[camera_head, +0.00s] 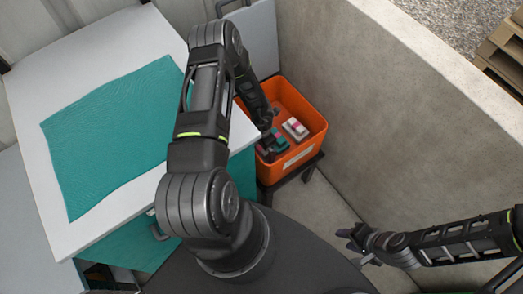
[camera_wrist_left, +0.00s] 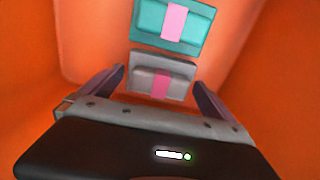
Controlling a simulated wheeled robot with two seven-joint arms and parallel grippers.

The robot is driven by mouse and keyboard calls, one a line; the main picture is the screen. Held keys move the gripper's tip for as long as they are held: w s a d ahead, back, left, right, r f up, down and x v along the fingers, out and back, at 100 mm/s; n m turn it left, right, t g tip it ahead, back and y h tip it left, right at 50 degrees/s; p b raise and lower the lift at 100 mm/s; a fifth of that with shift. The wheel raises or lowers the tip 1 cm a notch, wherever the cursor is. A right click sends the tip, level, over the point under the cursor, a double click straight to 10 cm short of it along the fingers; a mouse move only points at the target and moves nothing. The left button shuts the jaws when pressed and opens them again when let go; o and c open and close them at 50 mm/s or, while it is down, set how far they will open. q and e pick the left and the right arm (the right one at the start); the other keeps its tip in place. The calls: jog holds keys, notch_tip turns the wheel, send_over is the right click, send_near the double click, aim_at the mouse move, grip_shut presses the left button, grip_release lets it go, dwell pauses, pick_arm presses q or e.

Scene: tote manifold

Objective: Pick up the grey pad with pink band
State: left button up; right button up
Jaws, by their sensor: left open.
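The grey pad with pink band (camera_wrist_left: 148,80) lies in the orange tote (camera_wrist_left: 45,95), low in the tote as seen in the left wrist view. My left gripper (camera_wrist_left: 160,88) is open, with one dark finger on each side of the grey pad. I cannot tell whether the fingers touch it. In the head view my left gripper (camera_head: 268,140) reaches down into the tote (camera_head: 312,140), and the arm hides much of the grey pad. My right gripper (camera_head: 352,238) is away from the tote at the lower right, too small to judge its jaws.
A teal pad with pink band (camera_wrist_left: 148,20) lies beside the grey pad. A whitish pad (camera_head: 296,128) also lies in the tote. A table with a teal cloth (camera_head: 100,130) stands left of it, a concrete wall (camera_head: 400,110) right. The tote walls are close around my left gripper.

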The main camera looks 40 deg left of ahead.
pick_arm(q)
jog(key=shift+c, duration=0.6)
jog(key=c, duration=1)
jog(key=shift+r, duration=0.15)
notch_tip(320, 180, up, 28)
jog(key=p, duration=0.6)
jog(key=shift+f, duration=0.2)
